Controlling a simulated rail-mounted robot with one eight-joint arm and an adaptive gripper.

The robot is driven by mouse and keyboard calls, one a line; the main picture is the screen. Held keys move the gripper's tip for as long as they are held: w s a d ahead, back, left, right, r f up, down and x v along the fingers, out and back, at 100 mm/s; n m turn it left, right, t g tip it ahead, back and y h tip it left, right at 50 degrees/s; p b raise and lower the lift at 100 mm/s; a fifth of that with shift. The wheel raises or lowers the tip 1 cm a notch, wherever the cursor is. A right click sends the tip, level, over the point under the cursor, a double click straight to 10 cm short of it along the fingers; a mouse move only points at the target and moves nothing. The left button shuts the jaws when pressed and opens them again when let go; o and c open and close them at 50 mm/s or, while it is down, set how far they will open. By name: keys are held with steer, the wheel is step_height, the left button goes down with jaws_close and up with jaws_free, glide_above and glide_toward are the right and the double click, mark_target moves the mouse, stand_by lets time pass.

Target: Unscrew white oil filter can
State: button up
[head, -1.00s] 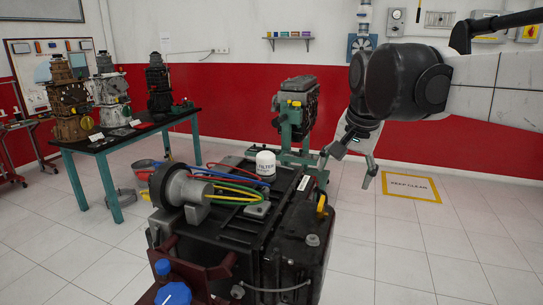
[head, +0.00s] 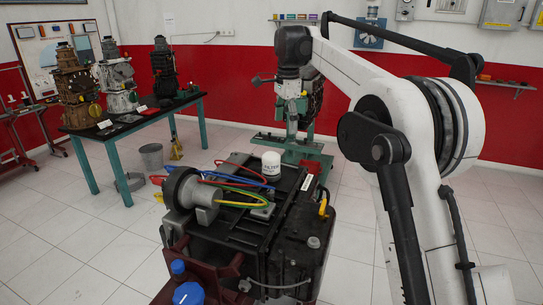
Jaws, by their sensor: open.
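The white oil filter can (head: 271,163), with dark FILTER lettering, stands upright on top of the dark engine trainer block (head: 320,225) in the middle of the head view. Nothing touches it. My gripper (head: 277,82) is at the end of the black wrist, above and beyond the can in the picture and well apart from it. It is open with nothing seen in it. It overlaps the green engine behind, so its fingers are hard to make out.
Coloured hoses (head: 235,187) and a grey cylinder (head: 188,190) lie left of the can. A green engine stand (head: 295,147) is behind. A table (head: 130,133) with several engine models stands left, with a bucket (head: 151,157) beside it. Open floor lies left of the block.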

mark_target(271, 162)
steer(key=w+a+f+m+g+p, duration=0.1)
steer(key=w+a+f+m+p, duration=0.15)
steer(key=w+a, duration=0.2)
steer(key=f, duration=0.4)
steer(key=f+p, duration=0.1)
steer(key=f, duration=0.4)
steer(key=s+f, duration=0.1)
steer(key=f, duration=0.4)
steer(key=shift+a+f, duration=0.15)
steer(key=shift+f, duration=0.1)
steer(key=shift+c, duration=0.2)
steer(key=c, duration=1.1)
